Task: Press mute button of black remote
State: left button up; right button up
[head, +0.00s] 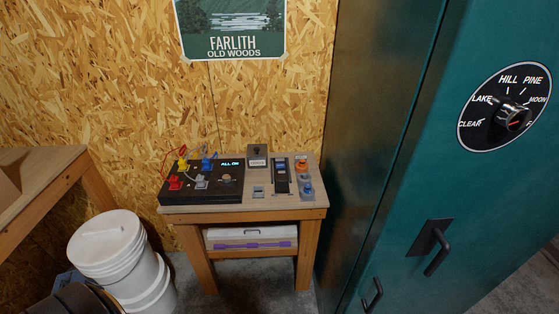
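A small wooden bench (265,212) stands against the chipboard wall. A narrow dark upright-lying object (281,180), which looks like the black remote, lies on its top right of the middle. Its buttons are too small to read, so I cannot tell which is mute. Neither of my grippers is in view.
A black panel (205,197) with coloured knobs and an "ALL ON" display fills the bench's left side. A grey box (257,157), a light switch plate (258,192) and orange and blue items (306,187) flank the remote. A teal cabinet (390,140) stands right; white buckets (105,245) left.

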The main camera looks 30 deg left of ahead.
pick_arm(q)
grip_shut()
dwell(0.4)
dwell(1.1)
